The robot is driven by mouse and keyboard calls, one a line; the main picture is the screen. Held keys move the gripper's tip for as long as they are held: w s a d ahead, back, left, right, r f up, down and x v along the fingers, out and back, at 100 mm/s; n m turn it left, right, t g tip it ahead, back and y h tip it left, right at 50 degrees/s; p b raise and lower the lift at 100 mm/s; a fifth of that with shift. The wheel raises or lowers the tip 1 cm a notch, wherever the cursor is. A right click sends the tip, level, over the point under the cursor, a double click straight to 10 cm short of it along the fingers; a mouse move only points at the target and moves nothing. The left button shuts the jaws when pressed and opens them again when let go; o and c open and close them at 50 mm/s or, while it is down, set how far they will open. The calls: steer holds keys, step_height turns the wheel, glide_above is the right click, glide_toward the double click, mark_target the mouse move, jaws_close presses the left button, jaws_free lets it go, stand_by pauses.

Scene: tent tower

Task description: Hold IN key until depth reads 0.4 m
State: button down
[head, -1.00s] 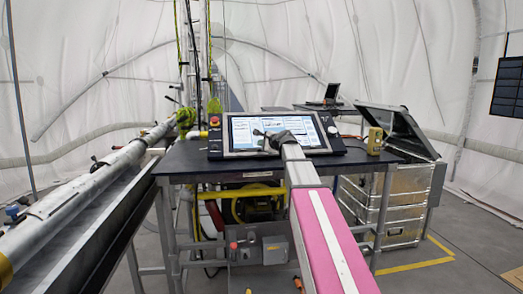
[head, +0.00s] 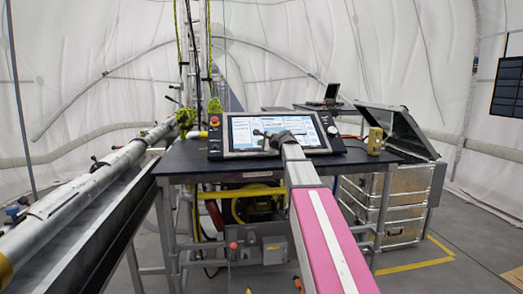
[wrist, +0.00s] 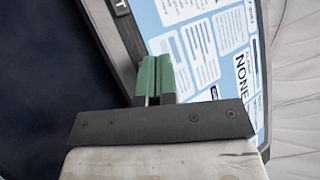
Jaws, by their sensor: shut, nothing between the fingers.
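The control panel (head: 240,148) with its lit touch screen (head: 245,130) stands on the dark table. In the wrist view the screen (wrist: 205,45) shows tilted white boxes on blue and the word NONE. The IN key and the depth reading are not legible in either view. My gripper (head: 262,134) is shut and empty, in front of the middle of the screen. In the wrist view its green fingertips (wrist: 155,68) overlap the screen's lower edge and dark frame. I cannot tell whether they touch the screen.
An open metal case (head: 385,205) is at right; a long pole (head: 100,180) lies at left.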

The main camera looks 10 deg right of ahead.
steer(key=shift+w+f, duration=0.1)
steer(key=shift+f, duration=0.05)
steer(key=shift+w+f, duration=0.15)
steer(key=shift+f, duration=0.05)
stand_by(0.3)
steer(key=shift+w+f, duration=0.15)
steer(key=shift+f, duration=0.1)
stand_by(0.8)
steer(key=shift+r, duration=0.1)
stand_by(3.1)
steer(key=shift+s+r, duration=0.4)
steer(key=shift+r, duration=0.1)
steer(key=shift+s+r, duration=0.1)
steer(key=s+r, duration=0.1)
steer(key=r, duration=0.1)
steer(key=s+r, duration=0.1)
steer(key=r, duration=0.1)
steer(key=shift+s, duration=0.35)
stand_by(0.3)
